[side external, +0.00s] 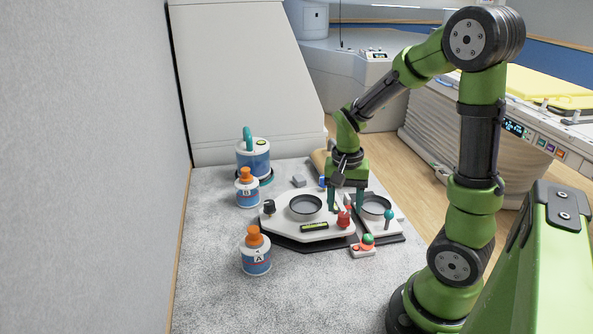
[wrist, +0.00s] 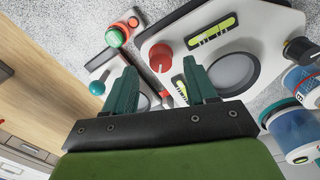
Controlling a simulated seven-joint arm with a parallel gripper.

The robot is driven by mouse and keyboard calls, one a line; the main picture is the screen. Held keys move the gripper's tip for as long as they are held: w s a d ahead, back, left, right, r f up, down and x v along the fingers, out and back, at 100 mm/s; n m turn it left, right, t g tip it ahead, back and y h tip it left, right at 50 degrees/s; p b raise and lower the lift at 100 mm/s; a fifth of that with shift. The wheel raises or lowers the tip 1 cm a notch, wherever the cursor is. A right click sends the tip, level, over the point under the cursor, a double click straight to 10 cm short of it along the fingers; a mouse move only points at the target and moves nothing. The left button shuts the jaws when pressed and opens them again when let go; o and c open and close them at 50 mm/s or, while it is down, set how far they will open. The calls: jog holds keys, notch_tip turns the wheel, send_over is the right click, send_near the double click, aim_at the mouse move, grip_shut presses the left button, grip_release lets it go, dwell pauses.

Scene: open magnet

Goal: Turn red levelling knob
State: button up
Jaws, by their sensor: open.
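The red levelling knob (side external: 344,218) stands at the right front of a white levelling platform (side external: 284,223). In the wrist view the red knob (wrist: 161,56) shows just past the fingertips, roughly between them. My gripper (side external: 347,207) points down with its teal fingers spread, close to the knob. In the wrist view my gripper (wrist: 160,66) is open with nothing between the fingers. I cannot tell whether a finger touches the knob. The platform carries a round grey dish (side external: 305,205), a yellow-green level vial (side external: 314,227) and a black knob (side external: 268,207) at its left.
A smaller platform with a dish (side external: 375,205) and a teal-topped knob (side external: 389,216) sits close on the right. A red-and-green button box (side external: 364,246) lies in front. Orange-capped bottles (side external: 255,253) and a blue container (side external: 254,158) stand left. The grey front surface is clear.

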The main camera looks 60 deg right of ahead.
aim_at(342, 214)
notch_tip(342, 214, up, 14)
jog(key=shift+w+f, duration=0.15)
jog(key=shift+f, duration=0.05)
